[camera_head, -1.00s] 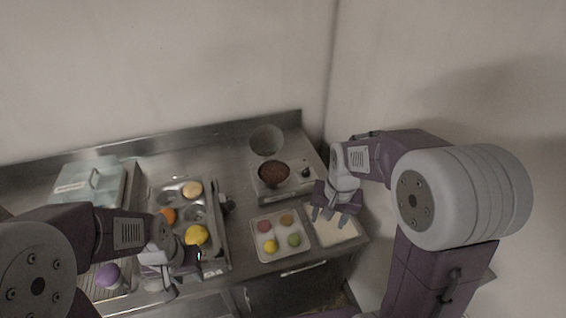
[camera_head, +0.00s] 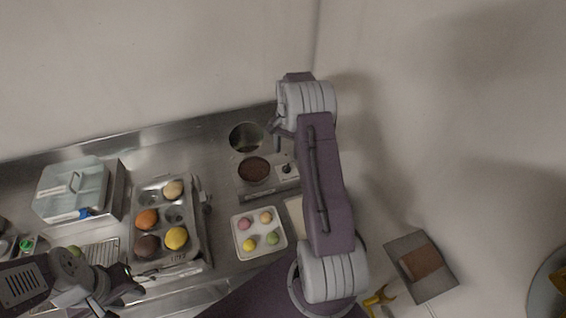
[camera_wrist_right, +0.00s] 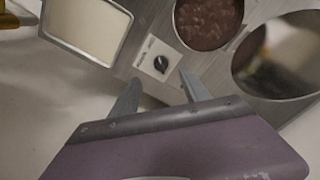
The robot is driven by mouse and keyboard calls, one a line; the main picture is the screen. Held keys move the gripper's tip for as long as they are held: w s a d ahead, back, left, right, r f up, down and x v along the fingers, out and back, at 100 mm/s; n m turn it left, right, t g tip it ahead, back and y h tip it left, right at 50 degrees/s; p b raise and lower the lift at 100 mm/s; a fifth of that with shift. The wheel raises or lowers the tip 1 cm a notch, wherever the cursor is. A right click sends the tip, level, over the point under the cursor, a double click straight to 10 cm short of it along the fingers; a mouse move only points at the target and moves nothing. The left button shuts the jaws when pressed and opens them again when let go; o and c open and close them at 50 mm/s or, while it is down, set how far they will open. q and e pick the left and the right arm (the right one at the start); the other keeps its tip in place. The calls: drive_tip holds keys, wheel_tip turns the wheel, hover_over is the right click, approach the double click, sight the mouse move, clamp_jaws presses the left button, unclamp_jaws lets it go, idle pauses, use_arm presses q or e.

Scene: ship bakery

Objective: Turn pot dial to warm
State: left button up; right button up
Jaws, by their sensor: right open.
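The pot unit (camera_head: 268,190) is a low metal box on the counter with a round well of brown filling (camera_head: 254,169). Its dial (camera_head: 287,168) is a small dark knob on a pale panel to the right of the well. In the right wrist view the dial (camera_wrist_right: 160,63) lies ahead of and between my two fingertips, apart from them; its lettering is too small to read. My right gripper (camera_head: 277,127) is open and empty above the back of the unit. My left gripper (camera_head: 132,279) is at lower left, by the muffin tin's front edge; its jaws are unclear.
A round metal lid or bowl (camera_head: 246,137) stands behind the pot. A white tray of several macarons (camera_head: 238,243) lies in front. A muffin tin (camera_head: 190,245) and a lidded box (camera_head: 112,205) stand left. A wall is close on the right.

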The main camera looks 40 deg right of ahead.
sight(287, 166)
drive_tip(key=f+p, duration=0.1)
drive_tip(key=f, duration=0.1)
drive_tip(key=f+p, duration=0.1)
drive_tip(key=f, duration=0.5)
drive_tip(key=shift+w+d+p, duration=0.15)
drive_tip(key=shift+w+p, duration=0.1)
drive_tip(key=shift+p, duration=0.15)
drive_tip(key=shift+s+f, duration=0.1)
drive_tip(key=shift+f, duration=0.4)
clamp_jaws()
